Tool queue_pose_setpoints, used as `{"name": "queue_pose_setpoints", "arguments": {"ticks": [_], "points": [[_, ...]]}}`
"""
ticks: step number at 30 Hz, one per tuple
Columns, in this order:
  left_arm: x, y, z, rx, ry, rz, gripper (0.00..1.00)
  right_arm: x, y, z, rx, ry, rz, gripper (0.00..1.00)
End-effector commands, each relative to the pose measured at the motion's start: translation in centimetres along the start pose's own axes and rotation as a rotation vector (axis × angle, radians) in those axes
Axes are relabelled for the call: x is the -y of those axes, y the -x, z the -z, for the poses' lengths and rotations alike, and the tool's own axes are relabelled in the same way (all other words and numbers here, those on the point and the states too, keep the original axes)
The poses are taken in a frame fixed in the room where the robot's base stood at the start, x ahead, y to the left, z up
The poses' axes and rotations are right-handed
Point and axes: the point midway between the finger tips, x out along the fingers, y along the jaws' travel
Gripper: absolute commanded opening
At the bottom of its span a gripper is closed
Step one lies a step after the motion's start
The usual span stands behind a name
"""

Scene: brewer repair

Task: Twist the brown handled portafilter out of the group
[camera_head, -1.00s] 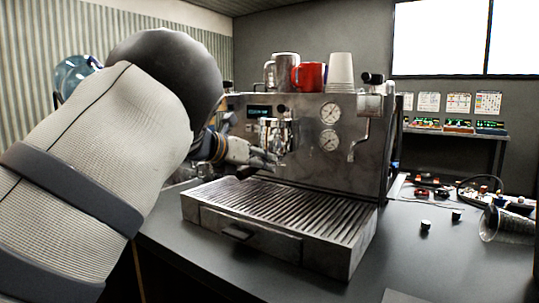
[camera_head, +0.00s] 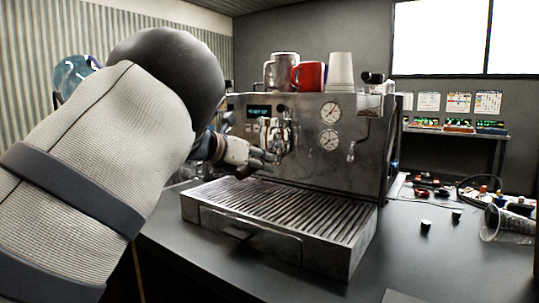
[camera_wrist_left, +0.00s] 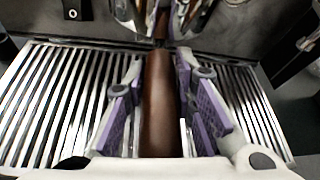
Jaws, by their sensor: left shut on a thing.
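The espresso machine (camera_head: 300,160) stands on the dark counter, with its chrome group (camera_head: 277,135) on the front face. My left gripper (camera_head: 268,160) is just below and left of the group in the head view. In the left wrist view, the brown portafilter handle (camera_wrist_left: 160,105) runs up the middle between the purple finger pads of my left gripper (camera_wrist_left: 160,60), which is shut on it. The handle points toward the group; whether the portafilter still sits locked there is hard to tell. My right gripper is not in view.
The slatted drip tray (camera_head: 300,215) lies below the gripper. A red mug (camera_head: 308,76), a metal jug (camera_head: 283,68) and white cups (camera_head: 340,70) stand on the machine.

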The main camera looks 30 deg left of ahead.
Motion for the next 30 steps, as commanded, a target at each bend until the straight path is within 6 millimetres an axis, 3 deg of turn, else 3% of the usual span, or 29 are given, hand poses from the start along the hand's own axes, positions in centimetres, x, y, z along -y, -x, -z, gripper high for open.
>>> {"name": "queue_pose_setpoints", "arguments": {"ticks": [17, 30], "points": [[-1.5, 0.1, 0.0, -0.034, -0.056, 0.138, 0.0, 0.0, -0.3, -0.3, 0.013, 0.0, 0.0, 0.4], [-2.7, -0.3, -0.3, -0.063, -0.111, 0.274, 0.0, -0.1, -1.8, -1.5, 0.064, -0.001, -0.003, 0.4]]}}
